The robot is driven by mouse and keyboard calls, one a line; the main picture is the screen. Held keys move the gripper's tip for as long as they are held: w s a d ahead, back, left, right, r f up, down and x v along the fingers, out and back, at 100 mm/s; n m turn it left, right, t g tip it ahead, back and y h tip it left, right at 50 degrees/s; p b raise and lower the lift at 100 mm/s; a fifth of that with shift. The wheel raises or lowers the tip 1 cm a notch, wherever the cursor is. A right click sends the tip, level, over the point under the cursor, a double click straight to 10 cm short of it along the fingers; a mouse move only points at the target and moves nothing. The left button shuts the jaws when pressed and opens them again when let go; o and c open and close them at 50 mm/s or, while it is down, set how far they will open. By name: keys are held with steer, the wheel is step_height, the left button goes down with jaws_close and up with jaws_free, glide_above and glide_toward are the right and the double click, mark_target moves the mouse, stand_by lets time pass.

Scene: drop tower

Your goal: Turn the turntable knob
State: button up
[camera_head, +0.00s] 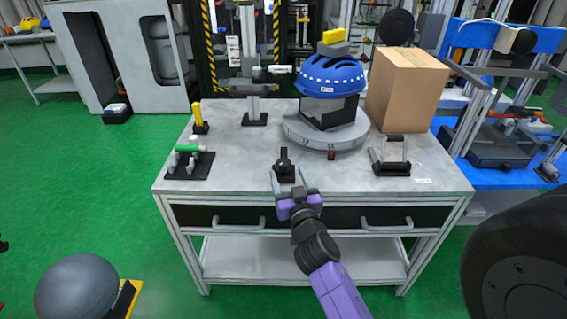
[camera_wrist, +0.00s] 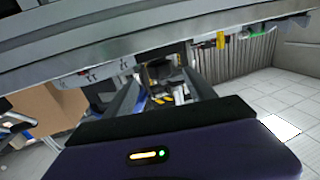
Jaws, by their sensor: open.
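The turntable (camera_head: 351,138) is a round grey platform on the table, bearing a dark stand and a blue helmet (camera_head: 332,76). A small dark red knob-like part (camera_head: 331,155) sits at its front edge. Contact cannot be told. In the wrist view the open fingers (camera_wrist: 165,88) show nothing clearly between them.
A cardboard box (camera_head: 405,85) stands right of the helmet, and a black fixture with a metal frame (camera_head: 389,165) in front of it. A black holder with a green-handled tool (camera_head: 190,164) is at left. Drawer handles (camera_head: 387,223) protrude from the table (camera_head: 235,180). Free tabletop lies left of the black piece.

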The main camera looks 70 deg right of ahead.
mark_target(288, 167)
steer(key=shift+p+x, duration=0.55)
steer(key=shift+x, duration=2.5)
steer(key=shift+c, duration=0.2)
steer(key=c, duration=1.3)
steer(key=t+p, duration=0.1)
steer(key=p, duration=0.2)
steer(key=shift+r+n+y+p, duration=0.25)
steer(key=shift+n+y+p, duration=0.1)
steer(key=shift+n+y, duration=0.05)
steer(key=n+t+y+p, duration=0.1)
steer(key=p, duration=0.3)
steer(key=shift+p, duration=0.4)
steer(key=n+t+y+p, duration=0.2)
steer(key=y+p, duration=0.1)
steer(key=p, duration=0.5)
steer(key=shift+f+p, duration=0.15)
steer(key=shift+p, duration=0.2)
